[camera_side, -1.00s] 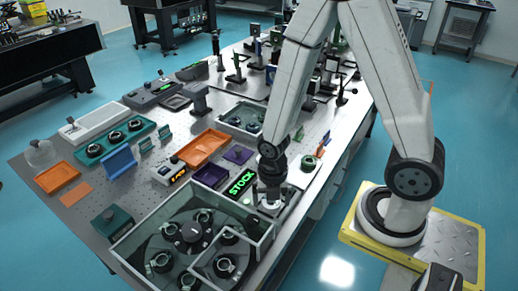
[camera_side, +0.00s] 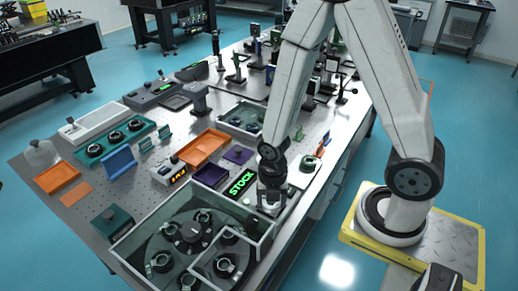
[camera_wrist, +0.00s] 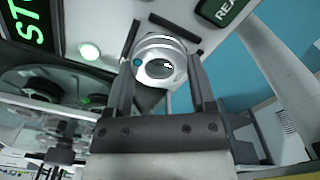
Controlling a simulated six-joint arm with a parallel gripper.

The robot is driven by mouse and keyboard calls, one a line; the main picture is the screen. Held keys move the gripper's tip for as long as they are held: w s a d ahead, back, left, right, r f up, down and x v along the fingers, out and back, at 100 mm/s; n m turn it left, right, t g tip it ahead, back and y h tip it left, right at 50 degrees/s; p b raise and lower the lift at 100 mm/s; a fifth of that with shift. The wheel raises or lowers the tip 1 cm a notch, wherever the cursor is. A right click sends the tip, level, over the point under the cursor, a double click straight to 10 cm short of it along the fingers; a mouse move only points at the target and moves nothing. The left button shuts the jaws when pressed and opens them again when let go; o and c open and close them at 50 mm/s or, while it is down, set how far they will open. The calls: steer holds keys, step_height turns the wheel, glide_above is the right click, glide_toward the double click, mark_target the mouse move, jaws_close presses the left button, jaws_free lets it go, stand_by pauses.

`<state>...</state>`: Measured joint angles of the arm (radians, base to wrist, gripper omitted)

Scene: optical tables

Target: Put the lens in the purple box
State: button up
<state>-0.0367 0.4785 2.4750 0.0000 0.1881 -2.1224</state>
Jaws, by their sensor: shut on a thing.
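My gripper (camera_side: 270,198) is low over a small pale stand at the right edge of the optical table, beside the green STOCK sign. In the wrist view my gripper (camera_wrist: 162,62) is shut on the lens (camera_wrist: 160,58), a round piece with a silver rim, between its two dark fingers. The lens seems to be still at the stand; whether it touches it I cannot tell. In the side view the lens is mostly hidden by the fingers. The purple box (camera_side: 211,175) is a dark open tray, left of the STOCK sign and apart from my gripper.
A clear-walled enclosure (camera_side: 150,238) with a carousel of several mounts stands in front left of my gripper. The STOCK sign (camera_side: 241,183) lies between gripper and purple box.

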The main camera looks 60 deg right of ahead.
steer(key=shift+r, duration=0.15)
step_height(320, 180, up, 10)
stand_by(1.1)
steer(key=shift+w, duration=0.15)
stand_by(0.6)
steer(key=w+m, duration=0.6)
steer(key=m, duration=0.6)
steer(key=w+d+f+m, duration=0.1)
steer(key=w+m, duration=0.5)
steer(key=m, duration=0.6)
steer(key=shift+w+f+m, duration=0.3)
steer(key=shift+m, duration=0.1)
steer(key=shift+s, duration=0.1)
steer(key=shift+s+d+r+n, duration=0.15)
steer(key=shift+s+n, duration=0.5)
steer(key=shift+n, duration=0.45)
steer(key=shift+s+d+r+n, duration=0.1)
steer(key=shift+s+r+n, duration=0.1)
steer(key=shift+s+n, duration=0.7)
steer(key=shift+s+d+r+n, duration=0.15)
steer(key=shift+s+n, duration=0.3)
steer(key=shift+n, duration=0.85)
